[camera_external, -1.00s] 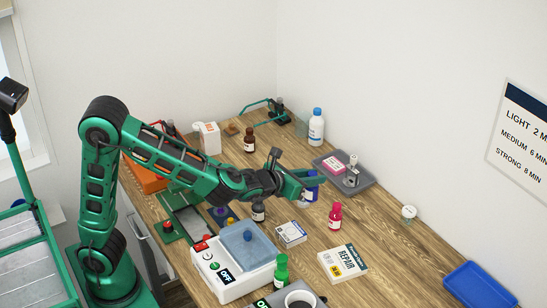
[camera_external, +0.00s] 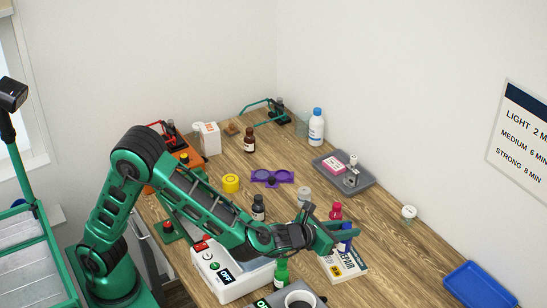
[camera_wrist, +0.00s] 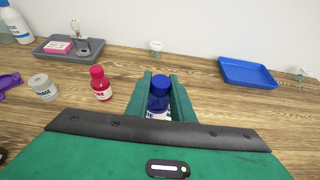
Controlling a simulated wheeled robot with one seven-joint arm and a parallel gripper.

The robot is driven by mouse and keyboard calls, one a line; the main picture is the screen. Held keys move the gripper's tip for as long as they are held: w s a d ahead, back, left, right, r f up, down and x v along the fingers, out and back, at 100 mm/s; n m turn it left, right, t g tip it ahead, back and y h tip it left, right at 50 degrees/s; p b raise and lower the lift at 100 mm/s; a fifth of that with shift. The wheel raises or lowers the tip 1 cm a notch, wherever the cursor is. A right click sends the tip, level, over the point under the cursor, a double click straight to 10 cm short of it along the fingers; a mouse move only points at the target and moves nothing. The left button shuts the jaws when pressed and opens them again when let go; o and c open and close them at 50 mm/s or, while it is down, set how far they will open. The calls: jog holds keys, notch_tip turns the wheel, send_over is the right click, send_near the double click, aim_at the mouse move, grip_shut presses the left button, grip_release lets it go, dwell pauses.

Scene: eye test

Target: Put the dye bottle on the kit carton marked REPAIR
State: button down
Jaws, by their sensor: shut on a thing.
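My gripper (camera_external: 345,233) is shut on a blue dye bottle (camera_external: 345,243) with a dark blue cap. The bottle is upright between the fingers in the wrist view (camera_wrist: 159,95), its white label partly hidden. The kit carton marked REPAIR (camera_external: 350,268) is a flat white and yellow box lying on the table. My gripper and the bottle cover its far part in the external view. The bottle appears over or just behind that far part; I cannot tell whether it touches. The carton does not show in the wrist view.
A red bottle (camera_external: 336,211) stands close behind my gripper, left of it in the wrist view. A grey-lidded jar (camera_external: 304,196) and a green bottle (camera_external: 281,272) stand to the left. A blue tray (camera_external: 480,285) lies at right. Wood between carton and tray is clear.

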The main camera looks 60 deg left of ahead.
jog(key=shift+d+f, duration=0.3)
notch_tip(320, 180, down, 4)
jog(key=shift+r, duration=0.15)
jog(key=c, duration=1.5)
grip_release()
jog(key=shift+c, duration=0.2)
jog(key=v, duration=1.2)
jog(key=shift+a, duration=0.1)
